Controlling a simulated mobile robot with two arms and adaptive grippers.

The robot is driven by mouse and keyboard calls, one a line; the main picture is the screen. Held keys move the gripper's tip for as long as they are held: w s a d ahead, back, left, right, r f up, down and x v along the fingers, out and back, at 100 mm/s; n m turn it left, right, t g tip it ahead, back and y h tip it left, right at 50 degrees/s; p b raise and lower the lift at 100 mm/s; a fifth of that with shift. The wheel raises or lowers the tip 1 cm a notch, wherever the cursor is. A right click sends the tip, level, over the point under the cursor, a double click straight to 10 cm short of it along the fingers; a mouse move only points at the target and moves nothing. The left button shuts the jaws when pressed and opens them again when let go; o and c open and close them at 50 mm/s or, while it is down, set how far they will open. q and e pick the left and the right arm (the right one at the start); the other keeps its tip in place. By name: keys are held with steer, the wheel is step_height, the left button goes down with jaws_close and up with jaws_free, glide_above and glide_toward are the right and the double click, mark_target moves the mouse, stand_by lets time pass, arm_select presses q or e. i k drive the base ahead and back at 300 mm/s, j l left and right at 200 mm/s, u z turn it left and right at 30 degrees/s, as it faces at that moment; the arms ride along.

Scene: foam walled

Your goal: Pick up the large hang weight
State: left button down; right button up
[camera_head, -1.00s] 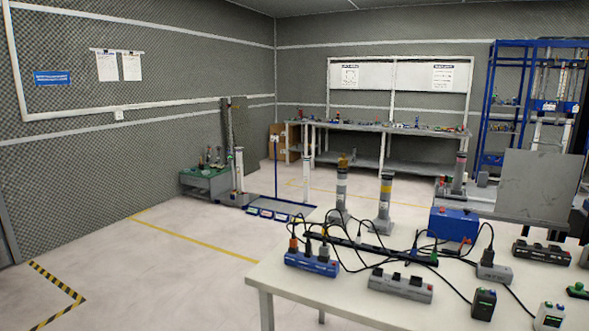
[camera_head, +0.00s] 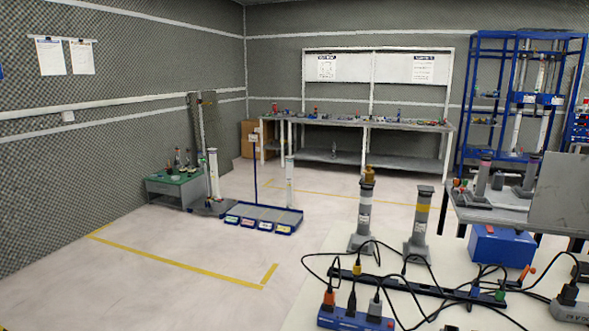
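I cannot tell for sure which thing is the large hang weight. Two upright grey cylinders stand near the far edge of the white table. One cylinder (camera_head: 364,214) has a white band and a brown top piece. The other cylinder (camera_head: 420,222) has a yellow band and a dark cap. More, smaller-looking upright cylinders (camera_head: 482,178) stand on the grey table behind at the right. Neither of my grippers is in view.
The white table (camera_head: 315,270) fills the lower right, with power strips (camera_head: 353,318), tangled cables and a blue box (camera_head: 500,245). A low blue-edged platform (camera_head: 264,219) and a green-topped bench (camera_head: 177,188) stand at left. The floor at lower left is clear.

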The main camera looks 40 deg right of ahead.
mark_target(368, 175)
steer(key=i+j+u, duration=0.1)
steer(key=i, duration=0.75)
steer(key=i+j+u, duration=0.15)
steer(key=i, duration=0.7)
steer(key=i+l+z, duration=0.15)
steer(key=i+z, duration=0.15)
steer(key=z, duration=0.15)
steer(key=i+z, duration=0.3)
steer(key=z, duration=0.15)
steer(key=i+z, duration=0.3)
steer(key=z, duration=0.2)
steer(key=i+j+z, duration=0.15)
steer(key=i+z, duration=0.15)
steer(key=z, duration=0.15)
